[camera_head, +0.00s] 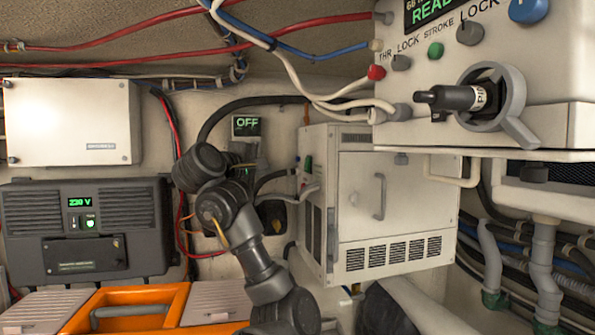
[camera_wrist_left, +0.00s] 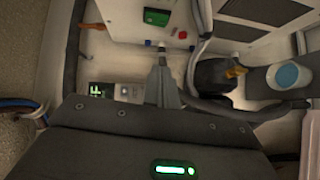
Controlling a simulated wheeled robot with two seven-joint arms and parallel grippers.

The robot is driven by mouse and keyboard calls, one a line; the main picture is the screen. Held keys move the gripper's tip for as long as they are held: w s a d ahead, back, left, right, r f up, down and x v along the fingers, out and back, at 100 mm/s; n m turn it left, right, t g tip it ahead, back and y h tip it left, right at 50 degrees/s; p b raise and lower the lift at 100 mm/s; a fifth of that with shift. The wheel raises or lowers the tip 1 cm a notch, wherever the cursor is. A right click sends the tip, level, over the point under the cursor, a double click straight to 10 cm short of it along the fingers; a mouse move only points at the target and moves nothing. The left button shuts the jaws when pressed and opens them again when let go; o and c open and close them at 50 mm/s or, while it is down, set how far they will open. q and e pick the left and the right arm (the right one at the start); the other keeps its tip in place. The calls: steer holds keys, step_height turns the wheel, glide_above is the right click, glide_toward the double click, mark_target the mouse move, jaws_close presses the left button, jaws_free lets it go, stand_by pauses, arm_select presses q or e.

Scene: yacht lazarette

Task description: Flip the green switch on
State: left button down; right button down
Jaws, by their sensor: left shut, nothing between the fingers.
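A green switch (camera_wrist_left: 157,17) sits on the side of a white cabinet, near a small red part (camera_wrist_left: 182,35). In the head view the green switch (camera_head: 308,163) shows small at the cabinet's left side. My left gripper (camera_wrist_left: 161,48) is shut and empty. In the wrist view its fingertips point toward the green switch, just short of it in the picture; I cannot tell whether they touch the cabinet. In the head view my left arm hides most of the gripper. A display (camera_head: 247,125) behind it reads OFF. My right gripper is not in view.
The white cabinet (camera_head: 395,195) stands right of my arm. A dark inverter (camera_head: 150,255) and an orange toolbox (camera_head: 178,300) are at left. Hoses and cables run close around the arm. A control panel (camera_head: 560,75) with knobs, including another green one (camera_head: 435,50), hangs upper right.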

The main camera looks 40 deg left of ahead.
arm_select(q)
steer(key=p, duration=0.5)
glide_toward(307, 165)
steer(key=w+a+f, duration=0.1)
steer(key=w+a, duration=0.2)
steer(key=a, duration=0.2)
steer(key=w, duration=0.1)
steer(key=w+d+p, duration=0.1)
steer(key=w+d+f+p, duration=0.1)
steer(key=w, duration=0.1)
steer(key=shift+s, duration=0.1)
